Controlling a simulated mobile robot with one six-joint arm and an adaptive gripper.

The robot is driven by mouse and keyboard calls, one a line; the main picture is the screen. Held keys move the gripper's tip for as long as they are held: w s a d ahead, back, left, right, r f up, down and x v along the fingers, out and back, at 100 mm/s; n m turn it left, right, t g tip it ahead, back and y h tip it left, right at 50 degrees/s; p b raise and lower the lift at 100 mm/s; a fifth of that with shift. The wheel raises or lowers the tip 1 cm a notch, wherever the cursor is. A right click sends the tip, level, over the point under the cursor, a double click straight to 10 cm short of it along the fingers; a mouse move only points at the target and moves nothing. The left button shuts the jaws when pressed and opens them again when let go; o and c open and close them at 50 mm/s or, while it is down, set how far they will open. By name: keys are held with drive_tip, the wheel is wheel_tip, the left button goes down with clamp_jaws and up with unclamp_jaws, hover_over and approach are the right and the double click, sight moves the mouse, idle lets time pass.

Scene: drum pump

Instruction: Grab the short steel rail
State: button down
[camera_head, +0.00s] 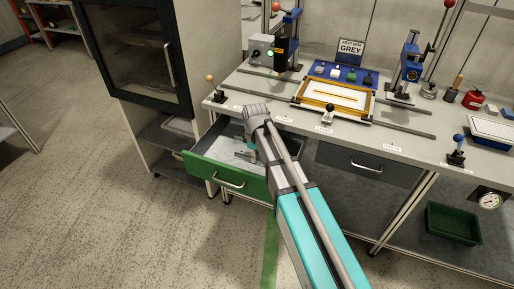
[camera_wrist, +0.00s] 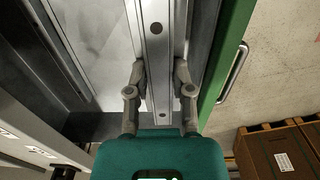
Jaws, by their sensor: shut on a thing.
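The short steel rail (camera_wrist: 157,30) is a grey metal bar with dark round holes. In the wrist view it runs from the top edge down between the two fingers. My gripper (camera_wrist: 160,78) is shut on it, one finger against each side. The rail is in or just over the open green-fronted drawer (camera_head: 229,178); I cannot tell whether it still touches the drawer floor. The drawer's green front also shows in the wrist view (camera_wrist: 232,55). In the head view my wrist hides most of the gripper and the rail.
The workbench (camera_head: 225,105) is above and behind the drawer. It carries an orange-framed tray (camera_head: 300,96), long rails and a blue press (camera_head: 411,66). A dark-doored cabinet (camera_head: 130,50) stands at left. A green bin (camera_head: 453,222) is under the bench at right. Floor in front is clear.

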drive_tip(key=shift+s+d+r, duration=0.1)
drive_tip(key=shift+s+r, duration=0.15)
drive_tip(key=shift+s, duration=0.3)
drive_tip(key=shift+s+d+r, duration=0.1)
drive_tip(key=shift+s+r, duration=0.15)
drive_tip(key=shift+s, duration=0.25)
